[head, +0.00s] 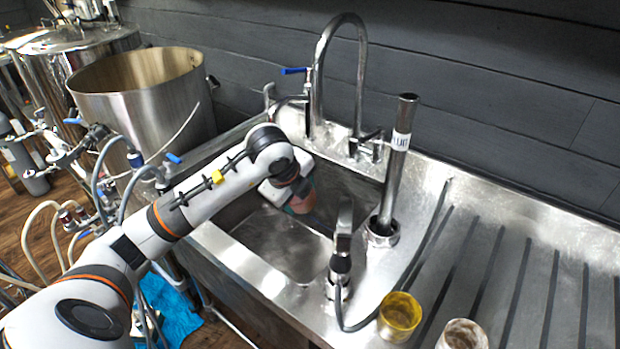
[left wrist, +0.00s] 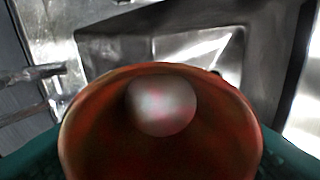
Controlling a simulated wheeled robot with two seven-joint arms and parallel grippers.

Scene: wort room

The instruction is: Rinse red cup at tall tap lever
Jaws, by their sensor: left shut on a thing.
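The red cup (head: 304,201) is held over the sink basin (head: 265,243) in the head view. My left gripper (head: 299,194) is shut on it. In the left wrist view the cup (left wrist: 95,125) shows its open mouth between teal fingers at both sides. A pale round patch (left wrist: 160,106) shows inside the cup; I cannot tell what it is. The tall tap (head: 361,75) with its curved spout stands behind the sink, to the right of the gripper. A blue lever (head: 294,71) sticks out left of its riser. No running water is clearly visible.
An upright steel pipe (head: 397,160) and a short spray fitting (head: 340,262) stand right of the basin. A yellow cup (head: 400,316) and a pale jar (head: 462,335) stand on the ribbed drainboard (head: 510,255). A large steel pot (head: 150,105) is at left.

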